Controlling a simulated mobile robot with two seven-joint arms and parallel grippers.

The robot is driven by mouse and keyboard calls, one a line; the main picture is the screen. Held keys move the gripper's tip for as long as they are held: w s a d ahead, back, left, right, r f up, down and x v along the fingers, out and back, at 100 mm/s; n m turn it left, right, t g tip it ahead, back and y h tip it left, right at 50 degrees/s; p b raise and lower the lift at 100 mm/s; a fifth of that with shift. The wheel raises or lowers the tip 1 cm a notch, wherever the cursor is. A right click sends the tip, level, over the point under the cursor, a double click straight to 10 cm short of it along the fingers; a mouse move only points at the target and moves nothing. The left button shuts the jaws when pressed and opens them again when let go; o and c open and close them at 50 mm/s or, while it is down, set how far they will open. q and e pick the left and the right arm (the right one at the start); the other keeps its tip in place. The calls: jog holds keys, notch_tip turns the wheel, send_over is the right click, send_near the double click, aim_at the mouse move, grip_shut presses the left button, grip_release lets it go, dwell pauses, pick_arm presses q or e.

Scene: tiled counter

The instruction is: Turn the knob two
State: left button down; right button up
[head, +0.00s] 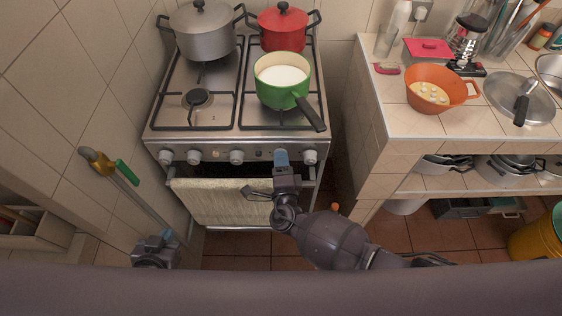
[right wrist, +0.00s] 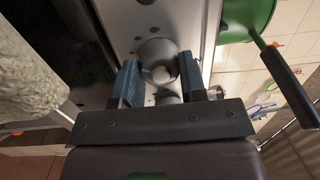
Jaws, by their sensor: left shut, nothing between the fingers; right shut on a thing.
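The stove front (head: 215,150) carries a row of several pale round knobs, among them one at the far left (head: 165,157), one near the middle (head: 236,157) and one at the far right (head: 310,157). No numbers are readable. My right gripper (head: 281,158) is at the front panel, just left of the far-right knob. In the right wrist view its blue fingers stand on both sides of a round grey knob (right wrist: 158,60), shut on it. The gripper hides that knob in the head view. My left gripper (head: 158,238) is shut and empty, low at the left, away from the stove.
A grey pot (head: 205,30) and a red pot (head: 282,24) stand behind. A towel (head: 222,203) hangs below the knobs. A tiled counter (head: 400,118) stands at the right.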

jog(key=shift+n, duration=1.1)
jog(key=o, duration=0.9)
jog(key=shift+o, duration=0.2)
jog(key=s+d, duration=0.1)
jog(key=s, duration=0.9)
jog(key=shift+s+f, duration=0.2)
jog(key=shift+s, duration=0.2)
dwell(0.9)
